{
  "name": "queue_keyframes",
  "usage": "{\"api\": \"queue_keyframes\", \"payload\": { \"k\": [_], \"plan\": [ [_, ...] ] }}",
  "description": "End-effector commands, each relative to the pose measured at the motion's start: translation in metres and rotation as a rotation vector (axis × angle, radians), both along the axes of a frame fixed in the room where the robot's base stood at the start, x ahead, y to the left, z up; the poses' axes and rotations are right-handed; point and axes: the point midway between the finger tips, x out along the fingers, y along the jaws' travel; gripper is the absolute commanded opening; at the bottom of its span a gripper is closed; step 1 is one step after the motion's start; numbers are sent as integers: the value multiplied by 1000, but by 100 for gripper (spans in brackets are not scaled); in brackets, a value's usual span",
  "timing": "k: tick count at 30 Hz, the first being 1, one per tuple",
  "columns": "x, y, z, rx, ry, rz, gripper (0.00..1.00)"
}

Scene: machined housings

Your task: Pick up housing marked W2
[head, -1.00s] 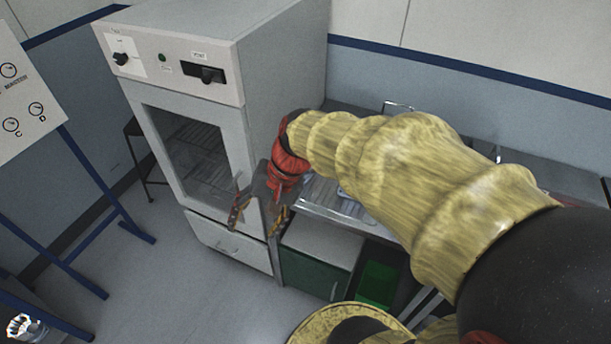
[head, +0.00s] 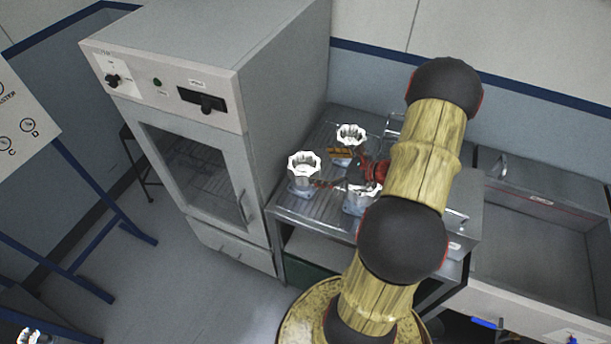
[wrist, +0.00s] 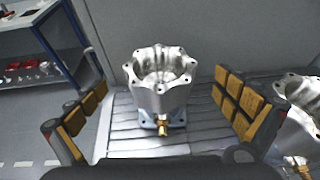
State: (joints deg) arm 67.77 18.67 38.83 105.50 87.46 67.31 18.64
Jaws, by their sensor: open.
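Three silvery housings with scalloped rims stand upright on the steel table: a left one (head: 304,168), a back one (head: 350,134) and a front one (head: 357,200) partly hidden by my arm. No W2 mark is legible on any. My gripper (head: 329,169) is open and empty, pointing left, with its fingers just short of the left housing. In the wrist view, one housing (wrist: 160,95), apparently the left one, stands ahead between the open fingers, a brass fitting low on its front. Another housing (wrist: 302,112) is cut off at the right edge, beside the right finger.
The steel table (head: 325,217) has a ribbed top. A grey oven cabinet (head: 285,90) rises close to its left side. A sink basin (head: 535,250) lies to the right. A blue shelf rack (wrist: 45,60) shows at the left of the wrist view.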

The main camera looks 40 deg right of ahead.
Motion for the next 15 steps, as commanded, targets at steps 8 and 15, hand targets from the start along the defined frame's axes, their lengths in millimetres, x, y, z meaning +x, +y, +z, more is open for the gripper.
{"api": "queue_keyframes", "payload": {
  "k": [8,15],
  "plan": [
    [28,10,-12,-2,1,7,100],
    [55,18,-23,-3,0,7,100]
  ]
}}
